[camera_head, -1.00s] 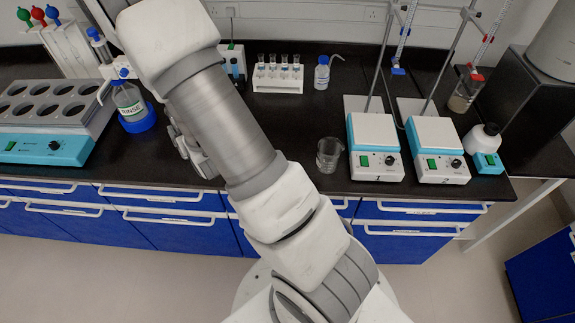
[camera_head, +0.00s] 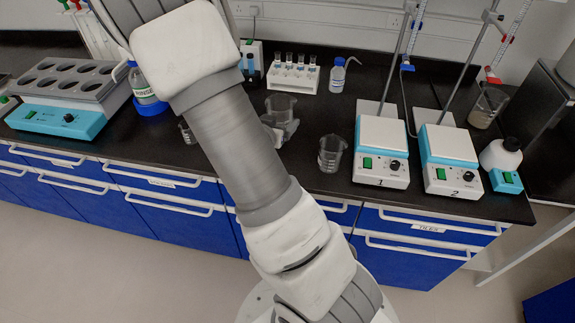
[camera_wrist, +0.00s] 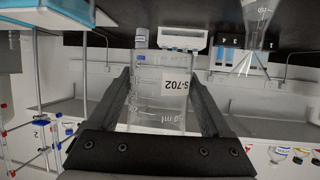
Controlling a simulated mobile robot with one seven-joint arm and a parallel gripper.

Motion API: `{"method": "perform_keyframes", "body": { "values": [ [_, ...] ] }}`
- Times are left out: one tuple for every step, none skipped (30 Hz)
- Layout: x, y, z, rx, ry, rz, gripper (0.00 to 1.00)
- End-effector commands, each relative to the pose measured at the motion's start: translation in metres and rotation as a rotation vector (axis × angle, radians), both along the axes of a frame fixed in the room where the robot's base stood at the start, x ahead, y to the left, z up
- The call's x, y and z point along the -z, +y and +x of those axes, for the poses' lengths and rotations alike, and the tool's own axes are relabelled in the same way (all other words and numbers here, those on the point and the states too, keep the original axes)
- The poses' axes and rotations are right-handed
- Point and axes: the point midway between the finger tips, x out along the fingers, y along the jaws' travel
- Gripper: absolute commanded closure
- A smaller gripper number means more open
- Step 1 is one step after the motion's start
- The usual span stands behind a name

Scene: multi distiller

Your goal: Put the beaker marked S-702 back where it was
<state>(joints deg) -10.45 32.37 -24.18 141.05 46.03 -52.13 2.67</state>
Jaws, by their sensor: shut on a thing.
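The beaker marked S-702 (camera_wrist: 150,98) is clear glass and sits between the two dark fingers of my gripper (camera_wrist: 160,80) in the wrist view. Its label and scale appear upside down there. In the head view the beaker (camera_head: 281,103) shows just right of my forearm, with my grey gripper (camera_head: 281,128) around its lower part. My gripper is shut on it. I cannot tell whether its base touches the bench. A second glass beaker (camera_head: 331,155) stands on the black bench to its right, left of hotplate 1 (camera_head: 381,150).
Hotplate 2 (camera_head: 450,160) stands further right. A rack of vials (camera_head: 293,75) and a blue-capped bottle (camera_head: 337,76) stand behind.

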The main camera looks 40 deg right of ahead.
Motion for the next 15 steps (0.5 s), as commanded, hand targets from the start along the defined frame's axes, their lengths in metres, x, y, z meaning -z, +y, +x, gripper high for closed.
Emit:
{"method": "perform_keyframes", "body": {
  "values": [
    [0.009,-0.011,-0.012,0.070,-0.002,0.000,1.00],
    [0.011,-0.017,-0.020,0.111,-0.002,0.000,1.00],
    [0.013,-0.024,-0.030,0.164,-0.003,-0.001,1.00],
    [0.015,-0.028,-0.038,0.203,-0.002,0.000,1.00],
    [0.017,-0.033,-0.045,0.240,-0.002,0.000,1.00],
    [0.019,-0.037,-0.054,0.284,-0.001,-0.001,1.00],
    [0.021,-0.040,-0.060,0.316,-0.002,-0.001,1.00],
    [0.022,-0.043,-0.065,0.345,-0.002,-0.001,1.00],
    [0.024,-0.046,-0.072,0.378,0.000,-0.001,1.00],
    [0.025,-0.047,-0.077,0.402,-0.001,-0.001,1.00],
    [0.026,-0.049,-0.081,0.423,-0.001,-0.001,1.00],
    [0.027,-0.051,-0.086,0.445,0.000,0.000,1.00],
    [0.028,-0.051,-0.089,0.459,-0.001,0.000,1.00],
    [0.028,-0.052,-0.091,0.472,-0.001,0.000,1.00],
    [0.028,-0.053,-0.093,0.484,0.000,0.000,1.00]
  ]
}}
